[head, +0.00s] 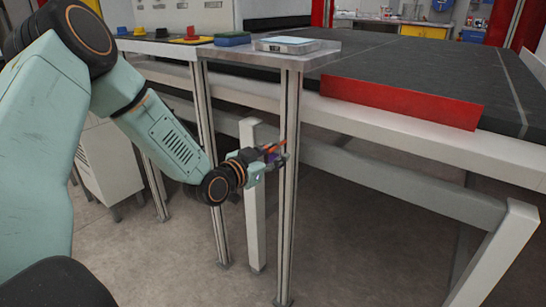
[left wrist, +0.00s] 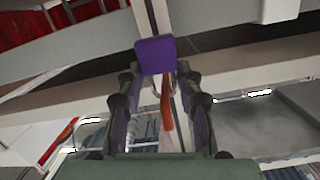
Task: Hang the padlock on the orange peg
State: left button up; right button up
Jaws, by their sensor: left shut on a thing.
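My left gripper (head: 270,165) is beside the metal post at the table's front corner. It is shut on the purple padlock (left wrist: 155,55), which shows small in the head view (head: 273,157). In the left wrist view the padlock's body is at the fingertips, and its grey shackle lies toward the palm. The orange peg (head: 275,146) sticks out by the post, just above the gripper. In the left wrist view an orange bar (left wrist: 167,112) shows between the fingers, close to the shackle. I cannot tell whether it passes through the shackle. My right gripper is out of view.
The metal post (head: 289,205) stands close to the gripper. The table top (head: 325,50) above carries a light-blue-topped tray or scale (head: 287,45) and a blue block (head: 232,39). A red panel (head: 400,102) edges the dark belt (head: 440,68). Floor below is clear.

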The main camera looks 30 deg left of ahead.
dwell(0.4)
pick_arm(q)
jog(key=o, duration=1.2)
jog(key=shift+o, duration=0.2)
jog(key=s+r, duration=0.1)
jog(key=s, duration=0.6)
jog(key=shift+s+a, duration=0.2)
jog(key=shift+a, duration=0.15)
jog(key=s+p, duration=0.9)
jog(key=p, duration=0.2)
jog(key=shift+a, duration=0.3)
